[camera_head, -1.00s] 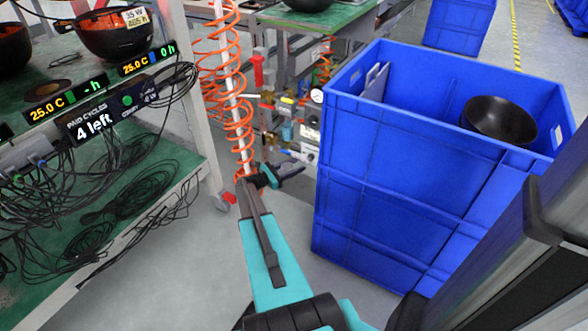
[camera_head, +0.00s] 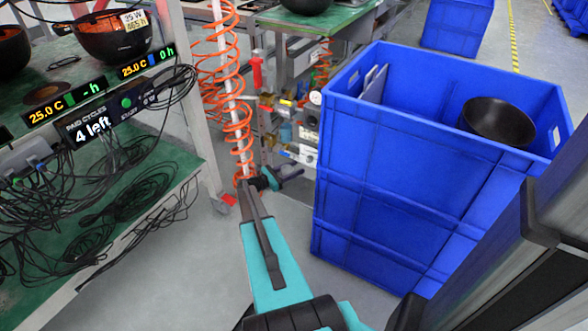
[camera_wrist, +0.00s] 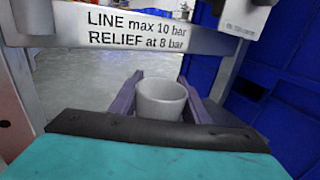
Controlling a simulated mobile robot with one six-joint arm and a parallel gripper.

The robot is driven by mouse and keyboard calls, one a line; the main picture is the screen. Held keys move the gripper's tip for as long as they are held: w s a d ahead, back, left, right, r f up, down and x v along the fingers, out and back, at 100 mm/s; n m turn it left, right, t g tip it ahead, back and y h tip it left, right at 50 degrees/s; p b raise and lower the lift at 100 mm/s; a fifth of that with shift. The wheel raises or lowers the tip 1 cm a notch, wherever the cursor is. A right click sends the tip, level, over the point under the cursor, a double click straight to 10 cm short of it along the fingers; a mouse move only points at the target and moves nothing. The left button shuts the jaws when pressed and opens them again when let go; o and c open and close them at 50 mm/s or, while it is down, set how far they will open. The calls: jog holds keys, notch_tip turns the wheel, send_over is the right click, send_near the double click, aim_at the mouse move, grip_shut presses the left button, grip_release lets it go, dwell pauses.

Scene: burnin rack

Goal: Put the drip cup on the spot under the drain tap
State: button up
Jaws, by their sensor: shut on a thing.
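The drip cup (camera_wrist: 161,98), a small pale grey cup, stands upright between the two purple fingers of my gripper (camera_wrist: 163,97) in the wrist view. The fingers are shut on its sides. In the head view my gripper (camera_head: 282,178) is low in front of the air-line fittings, and the cup cannot be made out there. I cannot pick out the drain tap or the spot under it. A crossbar with a pressure label (camera_wrist: 137,33) is beyond and above the cup in the wrist view.
A tall stack of blue crates (camera_head: 400,170) stands close on the right, with a black bowl (camera_head: 498,122) in its top. An orange coiled hose (camera_head: 236,120) hangs around a pale post. A cable-laden rack (camera_head: 110,215) fills the left. Bare floor lies between.

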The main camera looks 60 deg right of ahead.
jog(key=shift+f, duration=0.5)
dwell(0.9)
jog(key=o, duration=1.1)
jog(key=p+v, duration=0.3)
jog(key=v, duration=1)
jog(key=shift+w+a, duration=0.2)
jog(key=shift+a, duration=0.15)
jog(key=shift+r, duration=0.1)
